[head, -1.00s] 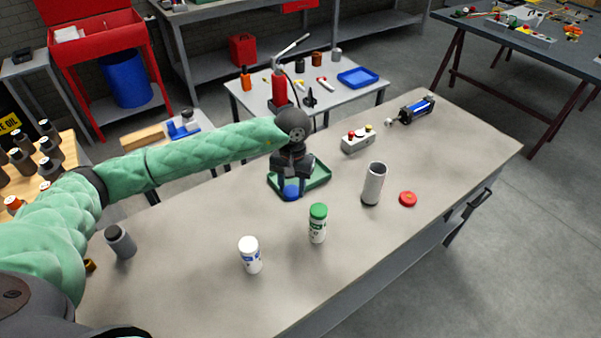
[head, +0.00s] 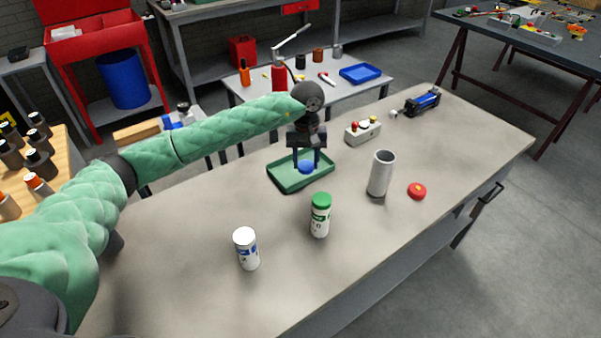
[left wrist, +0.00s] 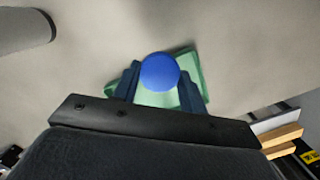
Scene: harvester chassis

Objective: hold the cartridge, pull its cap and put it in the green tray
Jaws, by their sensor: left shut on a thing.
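My left gripper (head: 306,163) is shut on a round blue cap (head: 306,168). The cap appears over the middle of the green tray (head: 285,186); I cannot tell whether it touches the tray floor. In the left wrist view the blue cap (left wrist: 159,72) sits between the fingers with the green tray (left wrist: 196,75) behind it. A white cartridge with a blue label (head: 247,250) stands upright on the bench, and I cannot make out a blue cap on it. A green-capped white cartridge (head: 320,216) stands to its right. My right gripper is not in view.
On the bench (head: 200,235), an open grey cylinder (head: 381,175) stands right of the tray, with a red cap (head: 417,191) beside it. A button box (head: 362,131) and a blue cylindrical device (head: 423,102) lie further back. The bench front is clear.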

